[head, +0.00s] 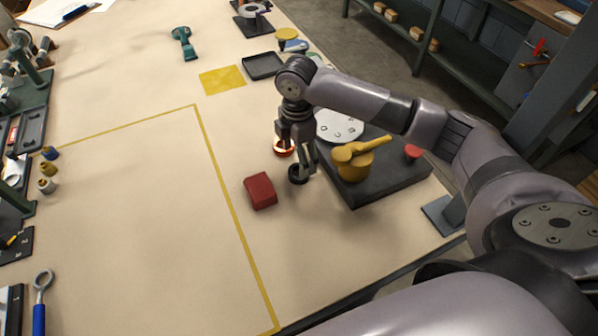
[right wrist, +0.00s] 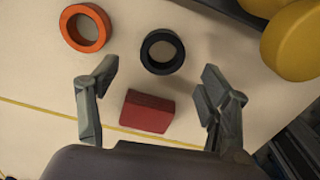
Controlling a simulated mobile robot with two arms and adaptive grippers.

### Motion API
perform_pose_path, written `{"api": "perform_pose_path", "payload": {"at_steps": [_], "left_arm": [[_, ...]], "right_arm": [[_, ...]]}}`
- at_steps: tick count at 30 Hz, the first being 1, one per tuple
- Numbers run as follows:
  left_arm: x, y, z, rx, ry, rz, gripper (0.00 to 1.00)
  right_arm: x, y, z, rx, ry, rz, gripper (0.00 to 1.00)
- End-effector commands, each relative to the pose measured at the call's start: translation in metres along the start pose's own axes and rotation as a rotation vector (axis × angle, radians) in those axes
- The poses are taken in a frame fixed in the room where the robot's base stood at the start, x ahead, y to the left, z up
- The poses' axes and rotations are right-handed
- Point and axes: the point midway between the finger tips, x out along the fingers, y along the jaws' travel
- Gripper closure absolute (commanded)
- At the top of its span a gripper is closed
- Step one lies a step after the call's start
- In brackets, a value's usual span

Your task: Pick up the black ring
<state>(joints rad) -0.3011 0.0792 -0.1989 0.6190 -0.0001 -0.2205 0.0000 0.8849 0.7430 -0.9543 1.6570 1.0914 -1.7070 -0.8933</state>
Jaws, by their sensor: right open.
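The black ring (right wrist: 147,58) lies flat on the table in the right wrist view, ahead of and between my open fingers. In the head view the black ring (head: 296,178) shows beside the fingertips, partly covered by them. My right gripper (head: 298,150) points down above the table near the ring. In the right wrist view my right gripper (right wrist: 158,88) is open, with nothing between its fingers. I cannot tell its exact height above the ring. My left gripper is not in view.
An orange ring (right wrist: 65,34) and a red block (right wrist: 147,111) lie close to the black ring. A dark slab (head: 388,186) with a yellow part (head: 353,166) stands just right. The taped area (head: 130,230) at left is clear.

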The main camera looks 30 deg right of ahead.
Motion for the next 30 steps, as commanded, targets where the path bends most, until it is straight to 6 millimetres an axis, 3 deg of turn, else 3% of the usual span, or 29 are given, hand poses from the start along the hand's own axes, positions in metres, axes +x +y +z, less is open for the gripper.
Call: {"api": "perform_pose_path", "payload": {"at_steps": [9,18,30], "left_arm": [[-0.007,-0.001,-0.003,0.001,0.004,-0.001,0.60],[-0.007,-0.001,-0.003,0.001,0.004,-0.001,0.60],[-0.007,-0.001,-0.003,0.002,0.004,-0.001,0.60]], "right_arm": [[0.043,-0.003,0.003,0.000,-0.001,-0.003,0.29],[0.047,-0.003,0.003,0.000,-0.001,-0.001,0.29],[0.047,-0.003,0.003,0.000,-0.001,-0.001,0.56]]}}
